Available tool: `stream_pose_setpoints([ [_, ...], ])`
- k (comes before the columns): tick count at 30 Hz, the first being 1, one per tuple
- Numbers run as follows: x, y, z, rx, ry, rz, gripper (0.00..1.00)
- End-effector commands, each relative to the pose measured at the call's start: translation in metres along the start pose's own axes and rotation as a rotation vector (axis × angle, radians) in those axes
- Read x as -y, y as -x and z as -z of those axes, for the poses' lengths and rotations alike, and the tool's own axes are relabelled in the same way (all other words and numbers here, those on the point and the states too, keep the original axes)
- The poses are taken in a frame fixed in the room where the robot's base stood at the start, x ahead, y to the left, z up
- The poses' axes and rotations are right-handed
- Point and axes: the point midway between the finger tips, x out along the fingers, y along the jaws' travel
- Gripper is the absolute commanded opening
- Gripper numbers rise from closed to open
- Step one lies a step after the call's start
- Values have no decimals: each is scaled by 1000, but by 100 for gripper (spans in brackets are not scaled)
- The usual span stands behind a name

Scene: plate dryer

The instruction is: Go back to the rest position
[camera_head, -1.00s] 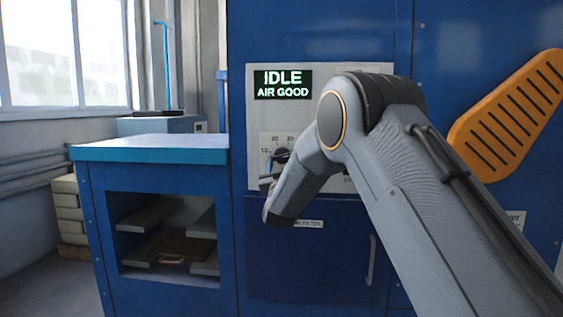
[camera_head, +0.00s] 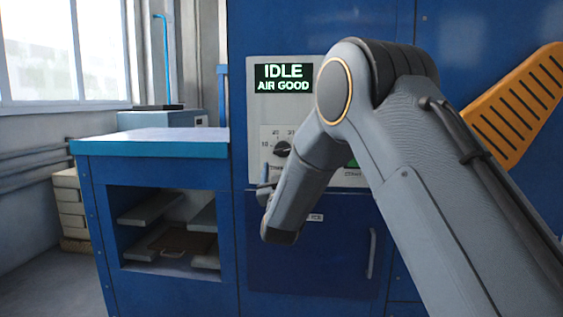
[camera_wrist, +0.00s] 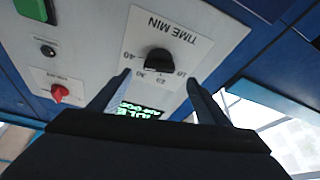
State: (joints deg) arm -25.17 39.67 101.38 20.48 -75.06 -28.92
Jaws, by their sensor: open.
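My gripper (camera_wrist: 158,85) is open and empty in the wrist view, its two dark fingers spread apart. Between and beyond the fingers is the grey control panel (camera_wrist: 185,30), seen upside down, with a black time dial (camera_wrist: 159,61). In the head view my arm reaches in from the lower right, and my gripper (camera_head: 264,186) is only partly visible as a small tip in front of the panel (camera_head: 254,115). The arm hides the right part of the panel. The display (camera_head: 283,79) reads "IDLE AIR GOOD". The dial (camera_head: 282,149) also shows just above the gripper tip.
A blue bench (camera_head: 150,149) with an open shelf bay stands at left; a brown board (camera_head: 190,243) lies inside. A blue drawer front (camera_head: 330,270) with a vertical handle (camera_head: 371,253) is under the panel. An orange slotted plate (camera_head: 515,105) is at right.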

Motion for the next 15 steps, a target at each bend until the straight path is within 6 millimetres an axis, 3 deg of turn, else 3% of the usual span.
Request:
stream_pose_setpoints([
  [15,-2,6,0,31,-8,19,70],
])
